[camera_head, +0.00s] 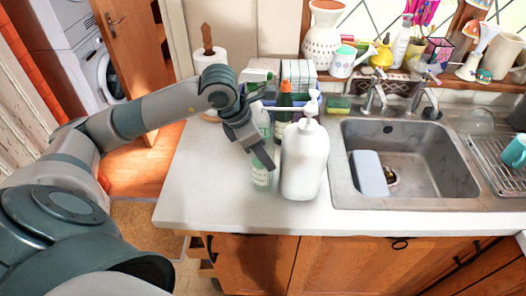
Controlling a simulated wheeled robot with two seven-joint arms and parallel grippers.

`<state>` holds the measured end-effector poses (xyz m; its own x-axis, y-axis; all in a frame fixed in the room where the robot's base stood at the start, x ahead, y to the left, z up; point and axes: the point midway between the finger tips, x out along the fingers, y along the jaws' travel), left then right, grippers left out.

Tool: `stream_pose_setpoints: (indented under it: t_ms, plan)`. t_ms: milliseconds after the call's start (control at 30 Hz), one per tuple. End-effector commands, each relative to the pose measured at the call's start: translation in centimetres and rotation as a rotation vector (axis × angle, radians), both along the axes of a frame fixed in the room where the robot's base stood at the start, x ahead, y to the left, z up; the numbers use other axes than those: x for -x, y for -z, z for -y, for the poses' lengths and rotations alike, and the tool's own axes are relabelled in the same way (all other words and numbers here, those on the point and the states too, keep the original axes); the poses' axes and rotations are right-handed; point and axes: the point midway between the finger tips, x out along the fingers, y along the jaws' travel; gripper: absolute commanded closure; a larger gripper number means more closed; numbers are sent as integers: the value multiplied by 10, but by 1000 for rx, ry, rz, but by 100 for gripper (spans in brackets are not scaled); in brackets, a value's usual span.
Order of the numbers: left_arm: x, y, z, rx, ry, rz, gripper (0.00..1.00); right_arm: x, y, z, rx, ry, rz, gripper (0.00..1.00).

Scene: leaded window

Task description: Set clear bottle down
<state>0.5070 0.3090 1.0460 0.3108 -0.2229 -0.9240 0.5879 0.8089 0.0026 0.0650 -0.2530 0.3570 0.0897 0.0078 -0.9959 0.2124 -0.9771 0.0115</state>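The clear bottle (261,178) is slim, with a pale greenish label, and is upright over the front left part of the white counter (205,190). Its base appears at or very close to the counter top; I cannot tell if it touches. My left gripper (262,152) comes in from the left, with one dark finger lying across the bottle's front. The other finger is hidden. The gripper seems shut on the bottle. My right gripper is not in view.
A large white pump bottle (304,165) stands just right of the clear bottle. An orange-capped bottle (284,108) and a blue crate (255,96) are behind. The sink (410,165) is to the right. The counter's left front is clear.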

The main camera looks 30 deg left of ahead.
Motion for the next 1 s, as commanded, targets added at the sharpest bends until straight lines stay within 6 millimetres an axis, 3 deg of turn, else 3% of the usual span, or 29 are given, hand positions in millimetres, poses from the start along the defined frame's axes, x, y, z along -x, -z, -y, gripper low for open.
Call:
stream_pose_setpoints:
  t_ms: [67, 100, 167, 667, 1000]
  plan:
    - [0, 3, 0, -1, 0, 1, 76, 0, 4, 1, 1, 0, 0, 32]
    - [0, 1, 0, 0, 0, 0, 44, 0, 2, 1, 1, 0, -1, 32]
    - [0, 1, 0, 0, 0, 0, 35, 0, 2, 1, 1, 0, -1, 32]
    - [0, -4, -1, -1, -1, 2, 35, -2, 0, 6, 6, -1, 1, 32]
    - [15, -49, -13, -2, -1, 6, 35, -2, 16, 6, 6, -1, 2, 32]
